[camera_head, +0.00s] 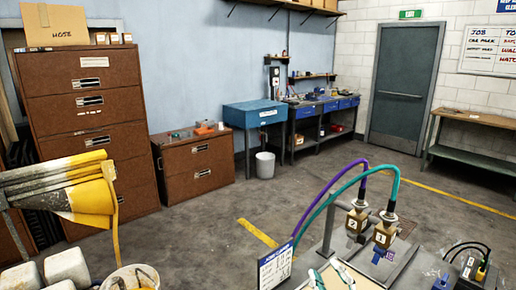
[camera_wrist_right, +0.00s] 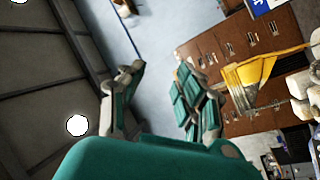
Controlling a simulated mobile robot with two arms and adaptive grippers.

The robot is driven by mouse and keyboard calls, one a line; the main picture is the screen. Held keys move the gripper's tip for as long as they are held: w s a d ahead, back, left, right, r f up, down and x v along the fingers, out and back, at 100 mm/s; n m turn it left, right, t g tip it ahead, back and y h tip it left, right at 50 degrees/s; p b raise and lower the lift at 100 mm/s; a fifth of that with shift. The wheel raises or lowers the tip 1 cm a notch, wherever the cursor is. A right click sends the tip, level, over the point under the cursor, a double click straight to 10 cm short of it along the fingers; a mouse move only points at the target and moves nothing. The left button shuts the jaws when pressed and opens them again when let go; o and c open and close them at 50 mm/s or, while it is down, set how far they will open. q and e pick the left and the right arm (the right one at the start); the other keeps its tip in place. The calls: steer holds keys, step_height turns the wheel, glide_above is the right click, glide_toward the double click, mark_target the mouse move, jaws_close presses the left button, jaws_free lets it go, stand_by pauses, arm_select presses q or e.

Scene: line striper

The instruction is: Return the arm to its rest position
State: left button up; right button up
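My right gripper (camera_head: 332,274) shows at the bottom edge of the head view, as teal and pale finger parts in front of a blue-edged sign. In the right wrist view my right gripper (camera_wrist_right: 160,82) has its two teal-and-grey fingers spread apart, with nothing between them. That view is tilted and shows the ceiling, the wall and the cabinets. My left gripper is in neither view.
Two brass fittings (camera_head: 357,221) with purple and teal hoses stand close to the right gripper. A sign (camera_head: 275,266) is beside it. A yellow-stained object (camera_head: 85,190) hangs at left above a white bucket (camera_head: 130,277). The floor (camera_head: 200,245) beyond is clear.

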steer(key=s+d+f+m+g+h, duration=0.4)
steer(key=d+f+m+h, duration=0.3)
steer(key=f, duration=0.1)
steer(key=s+a+f+m+g+y, duration=0.1)
steer(key=s+f+g, duration=0.6)
steer(key=s, duration=0.4)
steer(key=s+a+f+m+g+y, duration=0.1)
steer(key=s+f+g, duration=0.4)
steer(key=s+f, duration=0.5)
steer(key=s+f+g+b, duration=0.1)
steer(key=s+f+b, duration=0.15)
steer(key=f, duration=2.35)
steer(key=s+d+f+b, duration=0.1)
steer(key=s+f, duration=0.7)
steer(key=f, duration=0.1)
steer(key=s+d+f+g, duration=0.1)
steer(key=s+d+f, duration=0.1)
steer(key=s+f, duration=0.6)
steer(key=shift+s+d+f+n+g+h+b, duration=0.3)
steer(key=shift+s+f+b, duration=0.1)
steer(key=shift+s, duration=0.2)
